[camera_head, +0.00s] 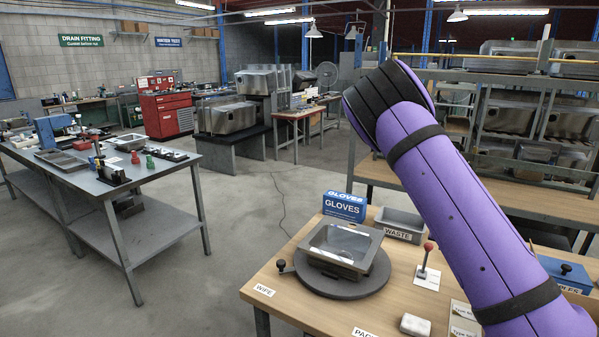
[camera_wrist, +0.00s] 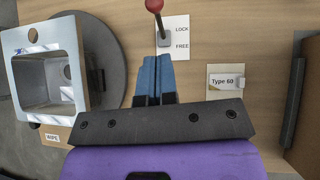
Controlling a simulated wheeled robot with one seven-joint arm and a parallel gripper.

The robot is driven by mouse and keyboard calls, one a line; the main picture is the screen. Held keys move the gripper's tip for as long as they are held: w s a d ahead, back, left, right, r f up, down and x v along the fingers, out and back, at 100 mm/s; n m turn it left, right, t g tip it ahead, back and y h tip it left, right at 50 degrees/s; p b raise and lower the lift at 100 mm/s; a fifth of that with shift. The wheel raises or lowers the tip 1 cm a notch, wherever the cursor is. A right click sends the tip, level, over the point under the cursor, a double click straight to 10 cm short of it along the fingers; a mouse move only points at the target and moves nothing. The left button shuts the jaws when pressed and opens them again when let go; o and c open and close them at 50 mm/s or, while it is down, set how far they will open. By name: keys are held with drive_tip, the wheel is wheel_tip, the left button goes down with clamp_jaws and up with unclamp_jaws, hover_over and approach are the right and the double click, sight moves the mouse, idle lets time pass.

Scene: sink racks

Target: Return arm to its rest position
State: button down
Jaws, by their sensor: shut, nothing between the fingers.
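My gripper (camera_wrist: 155,76) shows in the wrist view with its two blue fingers together and nothing between them. It is above the wooden table, just below a red-knobbed lever (camera_wrist: 155,8) on a LOCK/FREE card. In the head view my purple arm rises from the lower right and bends at the upper middle; the gripper is hidden there. A steel sink (camera_head: 341,247) sits on a dark round turntable (camera_head: 330,286); in the wrist view the sink (camera_wrist: 22,70) is left of the gripper.
A blue GLOVES box (camera_head: 344,206) and a grey WASTE bin (camera_head: 400,224) stand behind the sink. The lever (camera_head: 425,262) stands right of it. A Type 60 card (camera_wrist: 226,82) is right of the fingers.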

drive_tip(key=s+a+r+m+g+y, duration=0.1)
drive_tip(key=s+a+r+m, duration=0.2)
drive_tip(key=s+r+m, duration=0.55)
drive_tip(key=s+a+r+m+g, duration=0.1)
drive_tip(key=s+a+r+m, duration=0.4)
drive_tip(key=r+m, duration=0.6)
drive_tip(key=s+a+r+m+y, duration=0.1)
drive_tip(key=s+a+r+m, duration=0.2)
drive_tip(key=s, duration=0.5)
drive_tip(key=s+a+r+m, duration=0.3)
drive_tip(key=s+r+m, duration=0.1)
drive_tip(key=s, duration=0.4)
drive_tip(key=s+a+r+m+y, duration=0.1)
drive_tip(key=s+a+r+m, duration=0.2)
drive_tip(key=s, duration=0.6)
drive_tip(key=shift+a+r+g+y, duration=0.3)
drive_tip(key=shift+a+r+g, duration=0.1)
drive_tip(key=shift+r, duration=0.25)
drive_tip(key=shift+m, duration=0.25)
